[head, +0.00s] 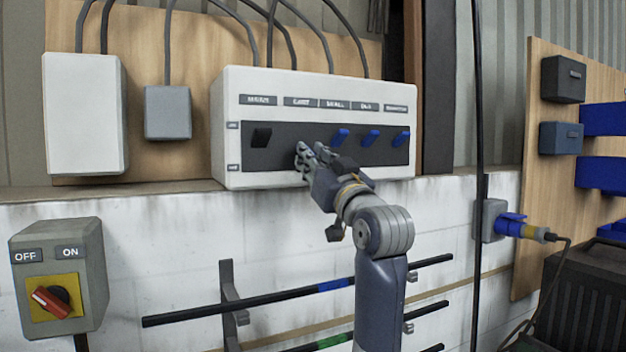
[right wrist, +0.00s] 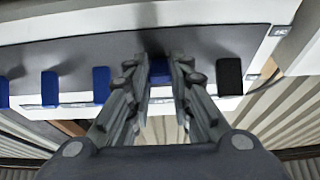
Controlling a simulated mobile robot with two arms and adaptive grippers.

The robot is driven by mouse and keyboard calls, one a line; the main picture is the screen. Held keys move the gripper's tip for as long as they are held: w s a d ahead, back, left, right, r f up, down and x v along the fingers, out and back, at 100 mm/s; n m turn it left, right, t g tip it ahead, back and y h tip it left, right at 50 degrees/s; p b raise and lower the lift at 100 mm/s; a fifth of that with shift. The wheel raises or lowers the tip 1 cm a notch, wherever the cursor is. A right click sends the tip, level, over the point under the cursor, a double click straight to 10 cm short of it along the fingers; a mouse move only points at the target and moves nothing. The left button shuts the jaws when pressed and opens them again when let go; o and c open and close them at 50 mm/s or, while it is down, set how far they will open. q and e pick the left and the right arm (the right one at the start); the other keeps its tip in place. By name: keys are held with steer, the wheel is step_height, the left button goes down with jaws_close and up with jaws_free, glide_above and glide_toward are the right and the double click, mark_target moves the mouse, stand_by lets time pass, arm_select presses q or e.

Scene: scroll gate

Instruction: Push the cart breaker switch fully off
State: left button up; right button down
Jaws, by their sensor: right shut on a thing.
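A white breaker box (head: 320,82) on the wall has a dark strip with a row of switches. The cart breaker switch is the second from the left, under the label "CART" (head: 299,102). In the head view my right gripper (head: 304,155) covers it, low on the strip. In the right wrist view the blue cart switch (right wrist: 160,71) sits between the two fingers of my right gripper (right wrist: 158,78), which is shut on it. Most of the switch is hidden, so I cannot tell its exact tilt. My left gripper is not in view.
A black switch (head: 261,137) is left of the cart switch. Several blue switches, the nearest (head: 341,137), are to the right. A rotary OFF/ON box (head: 60,270) hangs at lower left. A vertical black cable (head: 479,120) and a plug socket (head: 491,221) are to the right.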

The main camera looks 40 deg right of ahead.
steer(key=shift+w+d+f+t+b, duration=0.2)
steer(key=shift+t+b, duration=0.25)
steer(key=shift+b, duration=0.35)
steer(key=shift+w+a+f+t+b, duration=0.15)
steer(key=shift+f+t+b, duration=0.25)
steer(key=shift+b, duration=0.4)
steer(key=shift+w+d+f+t+b, duration=0.1)
steer(key=shift+f+t+b, duration=0.1)
steer(key=shift+t+b, duration=0.45)
steer(key=shift+h, duration=0.4)
steer(key=c, duration=1.5)
jaws_free()
steer(key=shift+c, duration=0.2)
steer(key=shift+o, duration=0.5)
steer(key=shift+s, duration=0.15)
steer(key=shift+r, duration=0.1)
steer(key=v, duration=1.2)
steer(key=shift+s+r, duration=0.15)
